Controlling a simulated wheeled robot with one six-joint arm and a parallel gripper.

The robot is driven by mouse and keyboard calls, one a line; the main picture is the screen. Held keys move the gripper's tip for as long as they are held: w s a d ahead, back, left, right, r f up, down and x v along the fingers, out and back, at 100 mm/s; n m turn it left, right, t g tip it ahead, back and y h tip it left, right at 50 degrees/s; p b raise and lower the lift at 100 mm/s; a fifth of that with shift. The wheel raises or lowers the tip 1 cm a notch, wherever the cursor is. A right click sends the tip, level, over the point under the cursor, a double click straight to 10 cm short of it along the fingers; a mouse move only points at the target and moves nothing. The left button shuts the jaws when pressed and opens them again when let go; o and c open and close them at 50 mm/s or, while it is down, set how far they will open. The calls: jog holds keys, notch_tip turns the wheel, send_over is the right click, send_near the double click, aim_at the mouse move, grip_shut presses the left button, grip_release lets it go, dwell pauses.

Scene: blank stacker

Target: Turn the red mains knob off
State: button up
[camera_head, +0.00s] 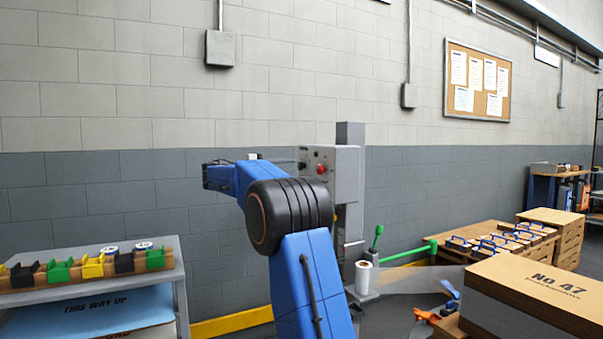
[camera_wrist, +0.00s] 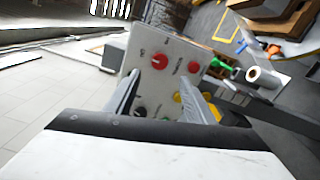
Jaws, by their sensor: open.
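The grey control panel (camera_wrist: 175,50) fills the middle of the wrist view, tilted. A round red knob (camera_wrist: 160,61) with a light mark sits on it, with small lettering beside it. A second red control (camera_wrist: 195,67) sits to its right. My gripper (camera_wrist: 158,80) is open and empty, its two grey fingers pointing at the panel with the red knob just beyond the gap between the tips. I cannot tell any contact. In the head view the panel box (camera_head: 345,172) stands on a post behind my blue arm, with one red control (camera_head: 321,168) visible.
Yellow (camera_wrist: 178,97) and dark controls (camera_wrist: 141,111) sit lower on the panel, near the fingers. A white roll (camera_head: 363,277) and a green-handled lever (camera_head: 376,237) are at the post's foot. A cart with coloured blocks (camera_head: 90,268) stands left; a carton (camera_head: 540,290) stands right.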

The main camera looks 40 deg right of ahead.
jog(key=v, duration=0.6)
jog(key=shift+w, duration=0.1)
dwell(0.4)
jog(key=s+a+f+t+y, duration=0.3)
jog(key=s+a+f+y, duration=0.3)
jog(key=s+a+f, duration=0.4)
jog(key=s+a+f+t+y, duration=0.3)
jog(key=s+a+f, duration=0.7)
jog(key=s, duration=1)
jog(key=s+a+f+t+y, duration=0.2)
jog(key=s+a+f+y, duration=0.6)
jog(key=s+a+f, duration=0.3)
jog(key=s+f, duration=0.4)
jog(key=f, duration=0.1)
jog(key=shift+s+f+t+y, duration=0.2)
jog(key=shift+f+t+y, duration=0.1)
jog(key=shift+f+t, duration=0.1)
jog(key=shift+d, duration=0.1)
